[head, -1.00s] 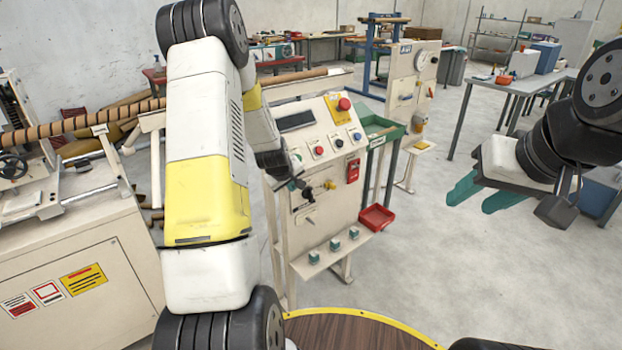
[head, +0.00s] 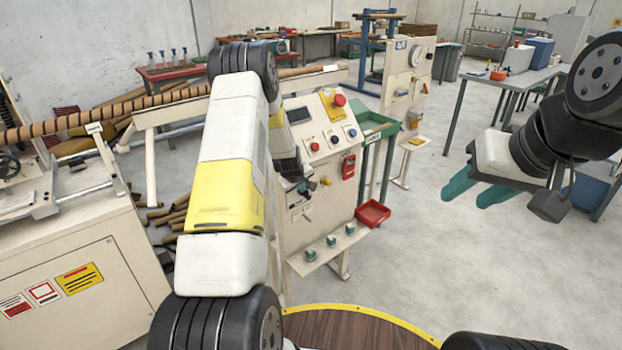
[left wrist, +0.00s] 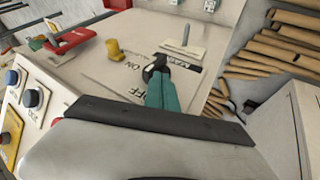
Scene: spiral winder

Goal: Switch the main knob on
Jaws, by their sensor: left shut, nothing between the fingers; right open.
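The main knob (left wrist: 154,66) is a dark knob on the cream control panel (left wrist: 95,72), beside ON and OFF lettering and a black label plate, in the left wrist view. My left gripper (left wrist: 161,92) is shut and empty. Its teal fingertips are at the knob and overlap its edge; I cannot tell whether they touch. In the head view my left gripper (head: 303,187) is at the panel front, and the knob is hard to make out behind it. My right gripper (head: 468,190) is open and empty in free air at the right.
A yellow knob (left wrist: 113,50) and a lever (left wrist: 185,42) are close to the main knob. A red switch box (head: 348,166) and push buttons (head: 332,136) sit higher on the panel. A red tray (head: 372,213) juts out at its lower right. Open floor lies right of the panel.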

